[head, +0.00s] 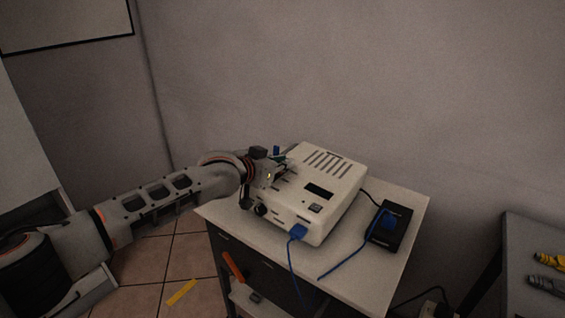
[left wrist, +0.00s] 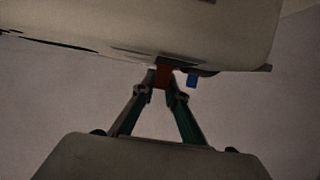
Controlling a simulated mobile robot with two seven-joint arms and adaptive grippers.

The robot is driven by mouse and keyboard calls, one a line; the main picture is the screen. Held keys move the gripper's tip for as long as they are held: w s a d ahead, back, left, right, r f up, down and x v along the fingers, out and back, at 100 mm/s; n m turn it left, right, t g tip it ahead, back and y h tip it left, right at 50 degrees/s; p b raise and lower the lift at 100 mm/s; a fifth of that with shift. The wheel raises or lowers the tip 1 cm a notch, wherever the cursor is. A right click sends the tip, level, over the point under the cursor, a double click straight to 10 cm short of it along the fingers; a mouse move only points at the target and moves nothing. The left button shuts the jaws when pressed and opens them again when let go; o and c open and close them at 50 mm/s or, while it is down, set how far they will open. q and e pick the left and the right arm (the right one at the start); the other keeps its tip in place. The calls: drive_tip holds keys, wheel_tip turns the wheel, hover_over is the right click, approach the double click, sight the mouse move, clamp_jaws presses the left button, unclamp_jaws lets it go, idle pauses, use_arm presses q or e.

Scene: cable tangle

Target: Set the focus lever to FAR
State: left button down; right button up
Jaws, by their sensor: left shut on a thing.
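A white projector-like device (head: 325,212) stands on a small table, with a dark display on its front. My left gripper (head: 287,163) reaches its left side in the head view. In the left wrist view my left gripper (left wrist: 161,86) is shut on a small red-brown lever (left wrist: 163,71) at the edge of the device's pale body (left wrist: 190,30). I take this for the focus lever. Its markings, and so its setting, cannot be read. In the head view the lever is hidden by the gripper. My right gripper is not in view.
A blue plug (head: 298,231) with a cable hangs at the device's front. A small blue part (left wrist: 192,81) sits beside the lever.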

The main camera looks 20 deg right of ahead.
use_arm(q)
drive_tip(key=c, duration=2)
unclamp_jaws()
drive_tip(key=shift+s, duration=0.1)
drive_tip(key=v, duration=1.2)
drive_tip(key=shift+d, duration=0.1)
